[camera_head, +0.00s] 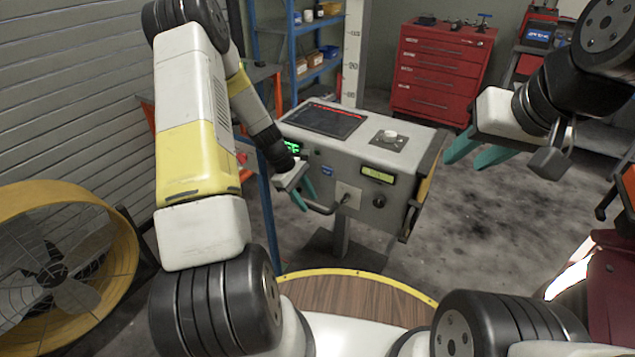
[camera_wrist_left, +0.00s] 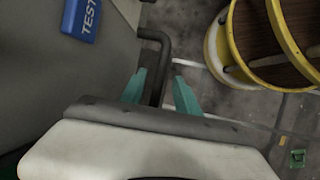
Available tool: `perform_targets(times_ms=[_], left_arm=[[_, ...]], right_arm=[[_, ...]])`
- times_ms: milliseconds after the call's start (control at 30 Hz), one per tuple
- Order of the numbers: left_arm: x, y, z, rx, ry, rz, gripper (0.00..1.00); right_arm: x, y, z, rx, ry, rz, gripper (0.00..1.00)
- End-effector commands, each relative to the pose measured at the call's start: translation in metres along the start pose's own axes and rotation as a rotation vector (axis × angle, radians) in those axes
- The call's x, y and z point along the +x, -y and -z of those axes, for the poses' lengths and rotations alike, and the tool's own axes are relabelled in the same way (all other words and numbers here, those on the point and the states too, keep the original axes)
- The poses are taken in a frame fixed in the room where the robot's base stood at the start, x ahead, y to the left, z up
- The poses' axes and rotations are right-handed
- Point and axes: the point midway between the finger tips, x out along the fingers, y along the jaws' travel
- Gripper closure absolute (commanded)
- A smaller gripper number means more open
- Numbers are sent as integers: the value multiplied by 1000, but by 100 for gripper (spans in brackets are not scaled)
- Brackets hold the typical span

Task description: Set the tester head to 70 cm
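The tester head (camera_head: 330,160) is a grey box with a dark screen on top, a small green-lit display (camera_head: 376,178) and a knob on its front. A white upright with scale marks (camera_head: 352,60) stands behind it; its marks are too small to read surely. A dark bar handle (camera_head: 324,210) is at its front left. My left gripper (camera_head: 305,200) is at this handle. In the left wrist view, its teal fingers (camera_wrist_left: 160,92) stand apart with the handle bar (camera_wrist_left: 155,65) between them, and gaps show. My right gripper (camera_head: 464,160) is open and empty, right of the head.
A yellow fan (camera_head: 70,270) stands at the left. A round wooden top with a yellow rim (camera_head: 350,295) is in front of the tester. A red tool chest (camera_head: 440,70) and blue shelves (camera_head: 310,70) stand behind. Grey floor (camera_head: 480,220) is clear at the right.

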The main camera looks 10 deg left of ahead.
Motion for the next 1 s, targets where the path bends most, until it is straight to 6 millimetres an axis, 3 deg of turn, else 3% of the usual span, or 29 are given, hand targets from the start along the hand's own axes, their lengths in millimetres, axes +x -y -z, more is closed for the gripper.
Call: perform_targets(times_ms=[133, 400, 433, 600, 633, 1000], left_arm=[[12, 0, 0, 1, 1, 0, 62], [14, 0, 0, 2, -1, -1, 62], [14, 0, 0, 2, -1, -1, 64], [13, 0, 0, 2, -1, 0, 98], [13, 0, 0, 2, -1, -1, 100], [13, 0, 0, 2, -1, -1, 100]], right_arm=[[0, 0, 0, 0, 0, 0, 64], [0, 0, 0, 0, 0, 0, 64], [0, 0, 0, 0, 0, 0, 64], [0, 0, 0, 0, 0, 0, 64], [0, 0, 0, 0, 0, 0, 64], [0, 0, 0, 0, 0, 0, 64]])
